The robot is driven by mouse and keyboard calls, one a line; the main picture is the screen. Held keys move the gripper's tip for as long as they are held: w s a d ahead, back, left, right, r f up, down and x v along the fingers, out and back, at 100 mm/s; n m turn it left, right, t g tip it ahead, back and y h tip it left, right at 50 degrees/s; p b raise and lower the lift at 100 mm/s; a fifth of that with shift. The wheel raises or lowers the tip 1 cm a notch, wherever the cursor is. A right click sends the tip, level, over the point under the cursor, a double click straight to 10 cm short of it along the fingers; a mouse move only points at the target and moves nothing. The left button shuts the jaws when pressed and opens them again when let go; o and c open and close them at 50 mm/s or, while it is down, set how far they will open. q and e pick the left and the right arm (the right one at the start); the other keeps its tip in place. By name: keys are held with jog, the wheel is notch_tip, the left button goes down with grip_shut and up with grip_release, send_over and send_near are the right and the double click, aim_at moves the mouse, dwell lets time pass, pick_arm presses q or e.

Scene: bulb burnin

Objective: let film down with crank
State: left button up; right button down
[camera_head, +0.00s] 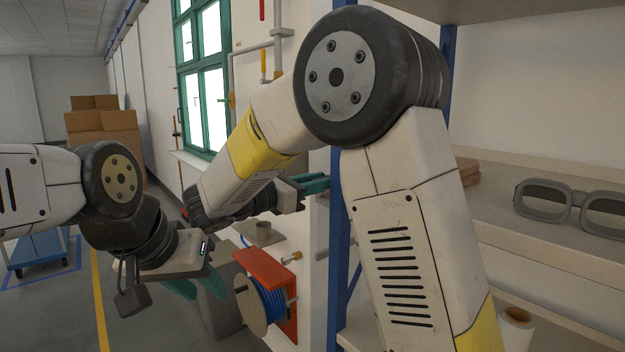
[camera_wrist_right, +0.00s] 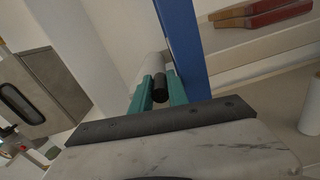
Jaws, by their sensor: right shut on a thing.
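My right gripper (camera_wrist_right: 160,92) is shut on a short black cylindrical grip (camera_wrist_right: 160,88), which looks like the crank's handle, beside a blue upright post. A pale rounded shape (camera_wrist_right: 150,66) shows just behind the fingers; I cannot tell whether it is the film roll. In the head view my right gripper (camera_head: 313,184) is beside the blue post, and my own arm hides much of that area; the crank does not show there. My left gripper (camera_head: 198,284) is open and empty, low on the left, near a red holder with a blue-wound reel. I cannot make out the film sheet.
The red holder (camera_head: 268,268) with a blue reel (camera_head: 262,303) is on the wall. Shelves on the right carry goggles (camera_head: 572,205) and a white roll (camera_head: 517,328). The blue post (camera_head: 340,240) stands close to my right arm. Cardboard boxes (camera_head: 105,120) stand far left.

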jog(key=c, duration=1.3)
grip_release()
